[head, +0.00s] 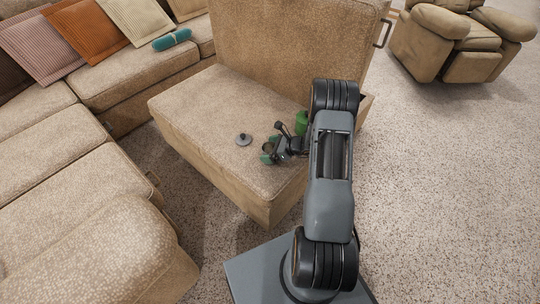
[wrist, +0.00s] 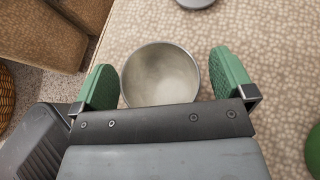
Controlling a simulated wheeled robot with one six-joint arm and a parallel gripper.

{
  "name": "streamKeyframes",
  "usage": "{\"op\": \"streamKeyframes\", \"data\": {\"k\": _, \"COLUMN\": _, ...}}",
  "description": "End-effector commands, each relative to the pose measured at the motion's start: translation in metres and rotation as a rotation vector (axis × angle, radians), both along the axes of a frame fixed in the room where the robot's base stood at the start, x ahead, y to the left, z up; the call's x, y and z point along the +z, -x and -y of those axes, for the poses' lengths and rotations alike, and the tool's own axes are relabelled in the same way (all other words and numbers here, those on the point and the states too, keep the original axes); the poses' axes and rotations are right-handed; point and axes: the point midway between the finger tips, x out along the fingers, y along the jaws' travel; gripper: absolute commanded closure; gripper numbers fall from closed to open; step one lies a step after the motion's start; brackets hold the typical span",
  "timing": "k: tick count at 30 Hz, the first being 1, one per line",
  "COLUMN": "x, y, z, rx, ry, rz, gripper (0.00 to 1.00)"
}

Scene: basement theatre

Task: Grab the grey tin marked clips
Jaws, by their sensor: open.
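An open, round grey tin (wrist: 161,76) stands on the tan upholstered seat, and its inside looks empty. No clips marking can be read on it. It also shows small in the head view (head: 268,146). My gripper (wrist: 163,82) is open above the seat, with one green finger pad on the left of the tin and one on the right. The pads look apart from the tin's wall, and the near side of the tin is hidden by my gripper's bar. My gripper also shows in the head view (head: 269,153).
A grey disc with a knob (head: 243,140) lies on the seat (head: 200,110) left of the tin. A green object (head: 301,121) stands behind my gripper. A teal cylinder (head: 172,40) lies on the sofa. The seat's left part is clear.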

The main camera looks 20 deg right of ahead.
Motion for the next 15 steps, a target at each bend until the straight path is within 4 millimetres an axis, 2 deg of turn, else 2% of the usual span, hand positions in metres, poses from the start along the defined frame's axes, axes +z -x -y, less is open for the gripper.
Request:
{"op": "streamKeyframes", "data": {"k": 2, "x": 0.0002, "y": 0.0001, "z": 0.0001, "rx": 0.000, "ry": 0.000, "rz": 0.000, "gripper": 0.01}}
{"op": "streamKeyframes", "data": {"k": 15, "x": 0.0001, "y": 0.0002, "z": 0.0002, "rx": 0.000, "ry": 0.000, "rz": 0.000, "gripper": 0.43}}
